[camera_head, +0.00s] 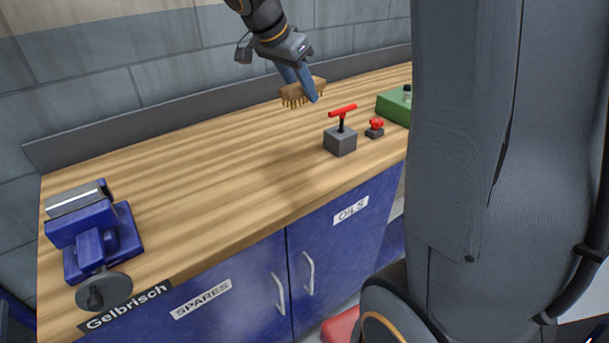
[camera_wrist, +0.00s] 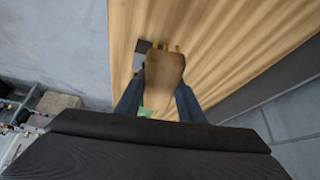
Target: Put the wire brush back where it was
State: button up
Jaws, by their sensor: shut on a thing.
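The wire brush (camera_head: 299,93) is a brown wooden block with golden bristles pointing down in the head view. My gripper (camera_head: 308,88) has its blue fingers shut on it and holds it above the wooden bench top (camera_head: 190,165), toward the back. In the wrist view the brush (camera_wrist: 164,68) sits between the two fingertips of my gripper (camera_wrist: 160,90) and hides part of what lies beneath. I see no mark on the bench that shows where the brush was before.
A grey block with a red T-handle (camera_head: 340,140) and a small red-knobbed piece (camera_head: 375,129) stand right of the brush. A green case (camera_head: 393,106) is farther right. A blue vise (camera_head: 92,232) stands at the left end. The bench middle is clear. A wall (camera_head: 80,80) rises behind.

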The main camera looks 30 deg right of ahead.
jog(key=shift+s+r+m+g+b, duration=0.15)
jog(key=shift+s+r+m+b, duration=0.1)
jog(key=shift+s+m, duration=0.2)
jog(key=shift+s+r+m+g+b, duration=0.15)
jog(key=shift+s+m+b, duration=0.1)
jog(key=shift+s+m, duration=0.15)
jog(key=shift+s+f, duration=0.15)
jog(key=shift+s, duration=0.05)
jog(key=p, duration=0.3)
send_near(310, 162)
jog(key=x, duration=0.2)
jog(key=d+x, duration=0.1)
jog(key=x, duration=0.2)
jog(key=shift+w, duration=0.1)
jog(key=shift+f, duration=0.3)
jog(key=shift+f, duration=0.2)
jog(key=shift+a+f+b, duration=0.1)
jog(key=shift+f+b, duration=0.2)
jog(key=shift+b, duration=0.15)
